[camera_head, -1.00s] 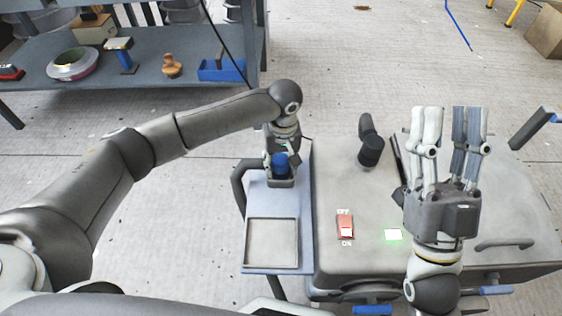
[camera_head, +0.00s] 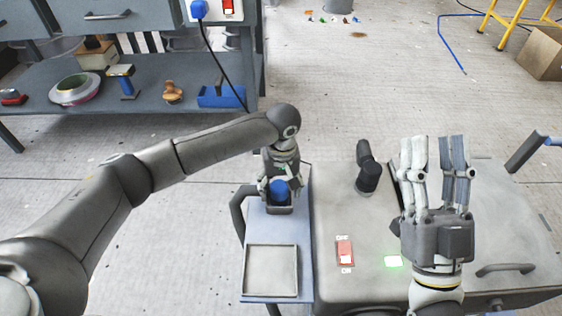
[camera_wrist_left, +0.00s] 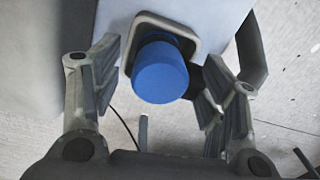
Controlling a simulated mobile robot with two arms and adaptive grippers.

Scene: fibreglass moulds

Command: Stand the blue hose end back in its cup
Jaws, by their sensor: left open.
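The blue hose end (camera_head: 279,188) stands in a dark square cup (camera_head: 284,209) at the far end of the side shelf. The left wrist view shows the blue hose end (camera_wrist_left: 160,74) inside the pale rim of the cup (camera_wrist_left: 186,32), looking slightly tilted. My left gripper (camera_head: 282,178) is just above and around it. In the left wrist view the fingers of my left gripper (camera_wrist_left: 162,95) are spread to both sides of the blue end, with gaps. My right gripper (camera_head: 436,165) is over the grey machine, fingers pointing up and apart, holding nothing visible.
A shallow tray (camera_head: 271,246) lies on the blue shelf (camera_head: 255,222) before the cup. The grey machine (camera_head: 345,215) has a red switch (camera_head: 344,252), a lit green button (camera_head: 393,261) and a black stub (camera_head: 368,177). A workbench (camera_head: 170,90) stands at the back left.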

